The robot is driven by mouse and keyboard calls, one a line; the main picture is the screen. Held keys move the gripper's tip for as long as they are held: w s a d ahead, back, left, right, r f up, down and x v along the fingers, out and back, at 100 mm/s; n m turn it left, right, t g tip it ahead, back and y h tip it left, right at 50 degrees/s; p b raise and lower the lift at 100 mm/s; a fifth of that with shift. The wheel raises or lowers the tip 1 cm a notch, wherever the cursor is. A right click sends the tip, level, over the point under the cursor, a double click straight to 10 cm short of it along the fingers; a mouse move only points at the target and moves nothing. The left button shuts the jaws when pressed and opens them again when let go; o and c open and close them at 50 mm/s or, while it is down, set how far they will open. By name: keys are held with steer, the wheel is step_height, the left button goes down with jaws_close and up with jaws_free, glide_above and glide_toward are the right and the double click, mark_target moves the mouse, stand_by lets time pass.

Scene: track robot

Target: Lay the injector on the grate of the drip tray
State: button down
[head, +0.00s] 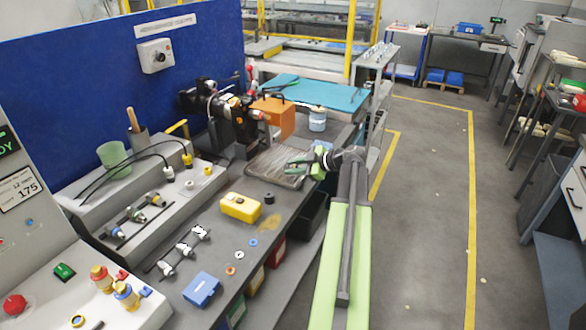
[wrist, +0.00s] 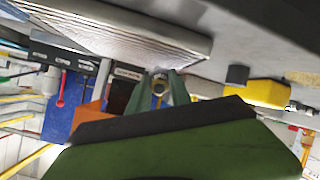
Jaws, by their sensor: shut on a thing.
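The drip tray's ribbed grate (head: 272,168) lies on the bench, in front of the dark clamp-like machine. In the wrist view, which is upside down, the grate (wrist: 125,32) fills the upper left. My gripper (head: 292,166) reaches over the grate's right side from the aisle. In the wrist view my gripper (wrist: 160,82) is shut on a small part with a yellowish ring, the injector (wrist: 159,88), seen nearly end-on. Most of the injector is hidden by the jaws. In the wrist view it appears close to the grate's edge; I cannot tell whether they touch.
A yellow box (head: 240,207) and a small black cylinder (head: 269,198) stand near the grate. An orange block (head: 275,117) and a white-blue jar (head: 318,119) stand behind it. A blue box (head: 201,289) is on the front bench. The aisle on the right is clear.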

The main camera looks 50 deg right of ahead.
steer(key=shift+f+b, duration=0.6)
steer(key=shift+f, duration=0.05)
steer(key=shift+s+a+f+b, duration=0.2)
steer(key=shift+f+b, duration=0.1)
steer(key=shift+b, duration=0.05)
steer(key=c, duration=1.1)
jaws_free()
steer(key=p+v, duration=0.8)
steer(key=v, duration=0.9)
steer(key=shift+d+r, duration=0.25)
steer(key=shift+r, duration=0.1)
steer(key=shift+s, duration=0.15)
